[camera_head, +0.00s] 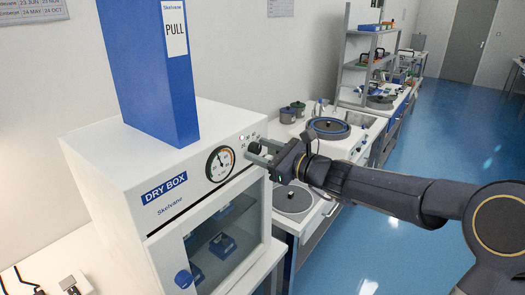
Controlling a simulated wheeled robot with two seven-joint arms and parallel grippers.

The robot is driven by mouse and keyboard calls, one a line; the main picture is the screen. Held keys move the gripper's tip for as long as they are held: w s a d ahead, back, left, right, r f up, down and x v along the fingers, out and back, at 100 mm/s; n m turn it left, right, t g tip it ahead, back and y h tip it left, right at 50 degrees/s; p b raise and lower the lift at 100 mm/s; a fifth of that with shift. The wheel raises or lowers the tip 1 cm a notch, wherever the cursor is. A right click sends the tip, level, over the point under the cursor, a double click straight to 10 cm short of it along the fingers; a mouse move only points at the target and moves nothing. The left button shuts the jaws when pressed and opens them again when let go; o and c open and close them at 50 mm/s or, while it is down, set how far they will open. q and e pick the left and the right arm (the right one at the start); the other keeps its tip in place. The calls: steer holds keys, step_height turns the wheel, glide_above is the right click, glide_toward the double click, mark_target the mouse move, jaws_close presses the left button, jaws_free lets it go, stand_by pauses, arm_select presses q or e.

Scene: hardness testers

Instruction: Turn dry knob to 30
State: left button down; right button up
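The white dry box (105,165), labelled "DRY BOX", stands on the left. Its front panel has a round dial gauge (220,163) with a dark needle and small indicator lights near the upper right corner. A small dark knob (254,148) sits on the panel right of the gauge. My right gripper (261,151) comes in from the right, with its fingertips at the knob. The fingers partly hide the knob, so I cannot tell whether they are closed on it or only around it. The knob's setting is not readable. My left gripper is not in view.
A blue binder (150,70) marked "PULL" stands on the box. A counter with round equipment (328,127) and a shelf (370,60) runs behind. Blue floor (420,160) is clear to the right.

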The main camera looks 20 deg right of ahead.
steer(key=c, duration=0.8)
steer(key=shift+f+n+b, duration=0.25)
steer(key=shift+n+b, duration=0.15)
steer(key=shift+b, duration=0.5)
steer(key=n+b, duration=0.4)
steer(key=b, duration=0.2)
steer(key=shift+f, duration=0.1)
steer(key=shift+r+n+b, duration=0.2)
steer(key=shift+n+b, duration=1.25)
steer(key=shift+n, duration=0.05)
steer(key=o, duration=1)
steer(key=shift+r, duration=0.1)
steer(key=shift+c, duration=0.2)
